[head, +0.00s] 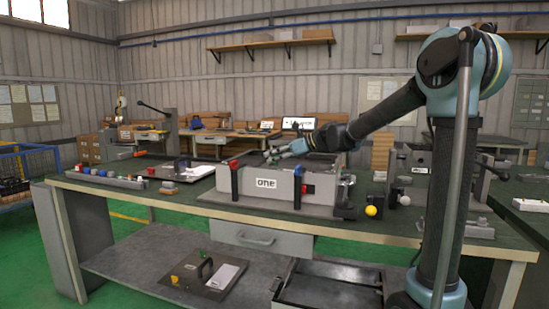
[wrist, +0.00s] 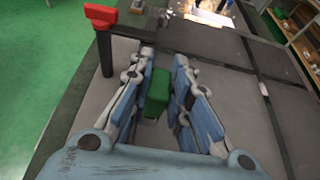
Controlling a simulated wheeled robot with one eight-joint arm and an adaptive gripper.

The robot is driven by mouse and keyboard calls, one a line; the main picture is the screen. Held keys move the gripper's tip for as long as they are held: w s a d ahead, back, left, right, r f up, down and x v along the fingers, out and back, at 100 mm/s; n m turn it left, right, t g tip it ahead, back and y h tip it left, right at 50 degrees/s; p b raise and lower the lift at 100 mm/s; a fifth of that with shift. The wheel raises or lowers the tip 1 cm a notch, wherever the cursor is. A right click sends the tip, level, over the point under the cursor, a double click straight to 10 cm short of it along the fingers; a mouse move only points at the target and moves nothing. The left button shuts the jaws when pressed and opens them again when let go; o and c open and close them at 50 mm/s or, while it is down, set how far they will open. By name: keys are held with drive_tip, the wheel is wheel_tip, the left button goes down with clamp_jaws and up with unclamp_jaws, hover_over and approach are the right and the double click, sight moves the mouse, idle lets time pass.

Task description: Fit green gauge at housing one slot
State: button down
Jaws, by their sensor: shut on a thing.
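In the wrist view, my gripper (wrist: 160,85) is shut on the green gauge (wrist: 157,93), a small green block between the fingers. Grey panels of the housing top (wrist: 215,75) lie below, split by dark gaps. The fingers and the gauge hide what lies under them. I cannot tell whether the gauge touches the housing.
A red-handled post (wrist: 101,18) rises left of my fingers in the wrist view. A yellow ball (head: 371,211) stands right of the housing. A tray with coloured pieces (head: 106,178) lies at the bench's left. A lower shelf holds a board (head: 203,275) with small parts.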

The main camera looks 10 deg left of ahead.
drive_tip(key=shift+f, duration=0.45)
drive_tip(key=c, duration=1.4)
unclamp_jaws()
drive_tip(key=v, duration=1.2)
drive_tip(key=shift+w, duration=0.15)
drive_tip(key=shift+f, duration=0.1)
